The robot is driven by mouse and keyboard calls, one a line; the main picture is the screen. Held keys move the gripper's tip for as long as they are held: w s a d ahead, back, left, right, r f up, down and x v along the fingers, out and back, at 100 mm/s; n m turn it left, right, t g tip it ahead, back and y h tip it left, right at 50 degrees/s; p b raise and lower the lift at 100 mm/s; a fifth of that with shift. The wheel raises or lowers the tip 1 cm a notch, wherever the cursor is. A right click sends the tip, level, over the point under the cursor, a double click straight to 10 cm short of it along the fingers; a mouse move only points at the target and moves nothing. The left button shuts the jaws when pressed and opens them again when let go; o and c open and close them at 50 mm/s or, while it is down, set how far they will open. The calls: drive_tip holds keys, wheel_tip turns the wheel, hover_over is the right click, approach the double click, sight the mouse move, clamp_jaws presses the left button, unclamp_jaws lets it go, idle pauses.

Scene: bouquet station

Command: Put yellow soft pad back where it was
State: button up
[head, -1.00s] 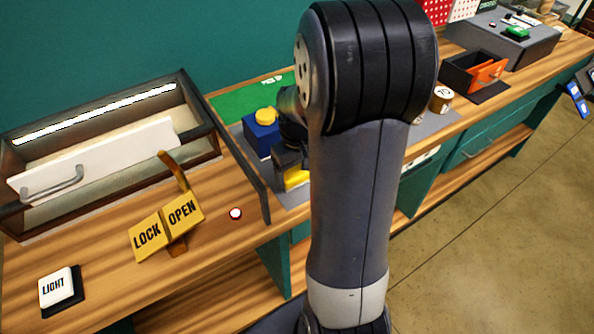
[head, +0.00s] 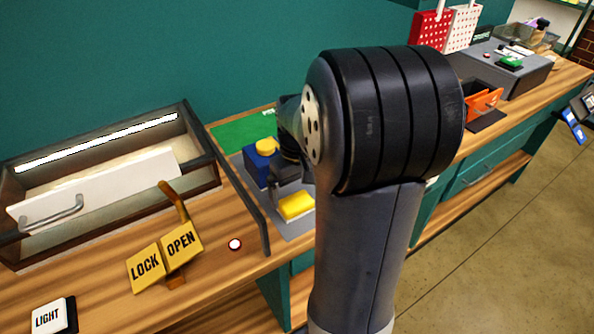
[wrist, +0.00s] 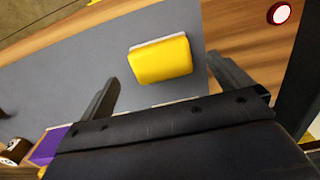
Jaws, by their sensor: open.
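The yellow soft pad (head: 296,205) lies on a grey mat (head: 297,225) on the wooden counter, near the counter's front edge. In the wrist view the pad (wrist: 160,60) shows a yellow top and a pale edge. My gripper (wrist: 168,88) is open and empty, with its two dark fingers apart. The pad lies just beyond the fingertips, between their lines, and no finger touches it. In the head view my arm hides part of the mat and most of my gripper.
A blue box with a yellow round top (head: 262,158) stands behind the pad. A glass-fronted case (head: 110,190), a LOCK/OPEN lever sign (head: 165,256) and a red-and-white button (head: 235,244) are to the left. A purple object (wrist: 48,146) shows at the wrist view's lower left.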

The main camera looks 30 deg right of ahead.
sight(297, 203)
wheel_tip(297, 203, up, 7)
idle(0.3)
wheel_tip(297, 203, down, 13)
drive_tip(key=shift+r, duration=0.15)
wheel_tip(297, 203, up, 2)
drive_tip(key=shift+r, duration=0.85)
